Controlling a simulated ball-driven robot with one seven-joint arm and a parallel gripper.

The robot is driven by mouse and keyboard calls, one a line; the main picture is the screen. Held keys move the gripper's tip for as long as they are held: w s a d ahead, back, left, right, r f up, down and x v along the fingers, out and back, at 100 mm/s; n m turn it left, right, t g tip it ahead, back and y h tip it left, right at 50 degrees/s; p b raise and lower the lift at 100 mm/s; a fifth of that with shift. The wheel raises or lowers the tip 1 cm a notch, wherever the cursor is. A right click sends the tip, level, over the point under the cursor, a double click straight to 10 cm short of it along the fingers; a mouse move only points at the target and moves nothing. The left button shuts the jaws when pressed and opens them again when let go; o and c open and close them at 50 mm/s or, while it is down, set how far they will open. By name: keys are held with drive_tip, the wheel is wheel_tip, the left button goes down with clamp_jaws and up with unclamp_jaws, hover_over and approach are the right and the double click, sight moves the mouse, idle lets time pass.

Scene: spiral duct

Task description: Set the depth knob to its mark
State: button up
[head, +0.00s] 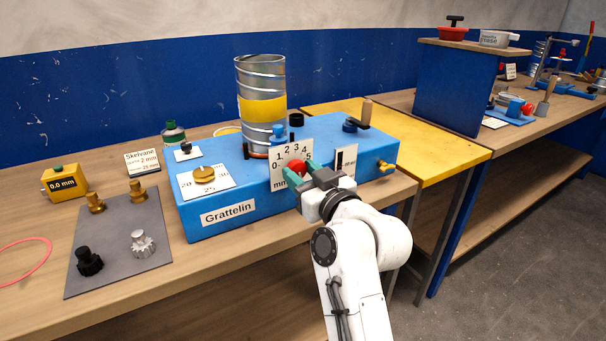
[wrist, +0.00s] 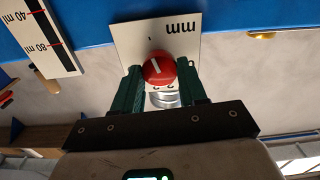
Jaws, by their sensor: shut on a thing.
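In the wrist view the red knob (wrist: 159,67) shows a white pointer line, slanted in the picture. The plate (wrist: 128,36) behind it reads "mm", upside down. My gripper (head: 299,174) has its green fingers on either side of the knob and is shut on it. The fingers also show in the wrist view (wrist: 160,85). Most of the dial's scale is hidden there, and I cannot tell the exact reading.
A metal spiral duct (head: 261,85) with a yellow band stands on the machine. A brass knob (head: 204,174) sits on its top left, and a slot gauge (head: 345,160) is right of the dial. A grey mat (head: 118,240) with several small parts lies left.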

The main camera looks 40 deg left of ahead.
drive_tip(key=c, duration=0.3)
